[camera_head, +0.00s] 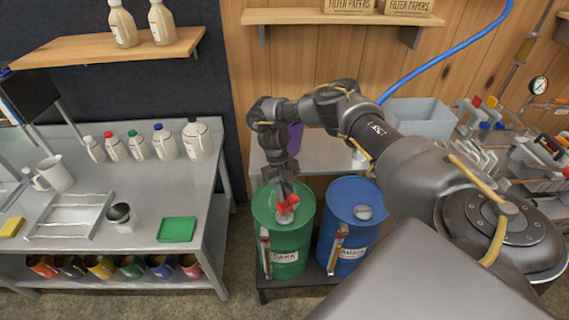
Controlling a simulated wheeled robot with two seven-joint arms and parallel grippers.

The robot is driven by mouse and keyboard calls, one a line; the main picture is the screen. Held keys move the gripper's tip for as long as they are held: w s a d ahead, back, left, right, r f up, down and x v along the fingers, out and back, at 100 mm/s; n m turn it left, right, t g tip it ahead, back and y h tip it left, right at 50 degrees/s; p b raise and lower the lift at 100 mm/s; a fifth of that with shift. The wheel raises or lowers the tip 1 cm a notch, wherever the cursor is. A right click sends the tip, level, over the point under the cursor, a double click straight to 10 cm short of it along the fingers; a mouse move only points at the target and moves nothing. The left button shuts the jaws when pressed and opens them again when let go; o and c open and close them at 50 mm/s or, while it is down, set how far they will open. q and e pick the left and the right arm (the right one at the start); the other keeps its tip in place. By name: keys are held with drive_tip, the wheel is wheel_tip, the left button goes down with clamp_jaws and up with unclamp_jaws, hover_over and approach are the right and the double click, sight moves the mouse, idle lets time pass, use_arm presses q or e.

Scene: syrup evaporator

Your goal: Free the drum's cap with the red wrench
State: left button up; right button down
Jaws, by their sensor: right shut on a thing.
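A green drum (290,249) with a label that seems to read DARK stands on a low dark stand. My right gripper (283,188) points down over its top and is shut on the red wrench (288,203). The wrench's red head is at the grey cap (284,215) on the drum's lid. The gripper and wrench partly hide the cap, and I cannot tell whether the wrench is seated on it. A blue drum (350,215) with its own grey cap (363,212) stands just to the right. My left gripper is not in view.
A grey bin (420,117) and a crowded tool rack stand at right. My right arm covers the right middle.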

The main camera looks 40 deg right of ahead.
sight(285, 184)
drive_tip(key=shift+r+p, duration=1.2)
drive_tip(key=shift+r, duration=0.35)
